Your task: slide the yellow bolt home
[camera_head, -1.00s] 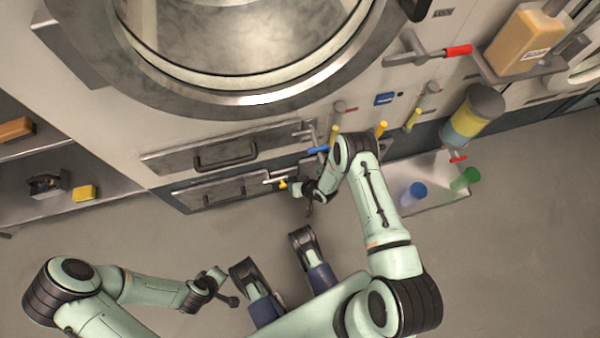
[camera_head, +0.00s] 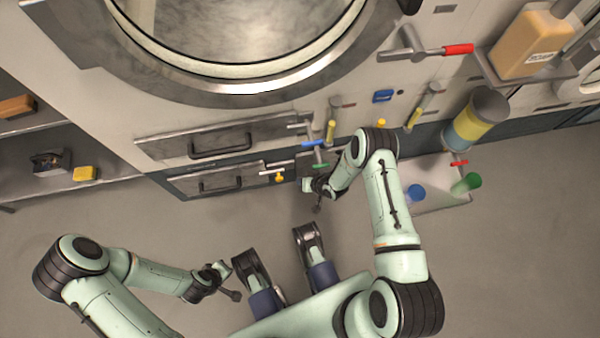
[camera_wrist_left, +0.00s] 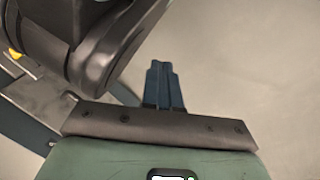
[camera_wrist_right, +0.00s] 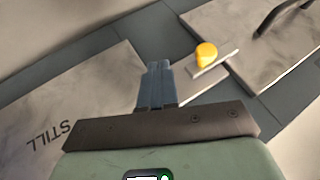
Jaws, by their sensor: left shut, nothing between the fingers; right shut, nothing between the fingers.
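The yellow bolt knob (camera_head: 279,177) sits on a pale bar at the right end of the lower drawer front. In the right wrist view the knob (camera_wrist_right: 206,54) stands up from a light metal bar (camera_wrist_right: 214,63) beside the gap between two panels. My right gripper (camera_head: 306,184) is shut and empty, a little right of the knob in the head view. Its fingertips (camera_wrist_right: 158,66) are left of the knob and apart from it. My left gripper (camera_head: 226,268) is shut and empty, low at the left over bare floor; its fingertips (camera_wrist_left: 161,67) show in its wrist view.
A blue handle (camera_head: 312,143) and a green handle (camera_head: 320,166) stick out close to my right gripper. Drawer handles (camera_head: 220,147) lie to the left. A panel marked STILL (camera_wrist_right: 70,110) is left of the right fingers. A tray (camera_head: 440,205) holds blue and green-topped containers.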

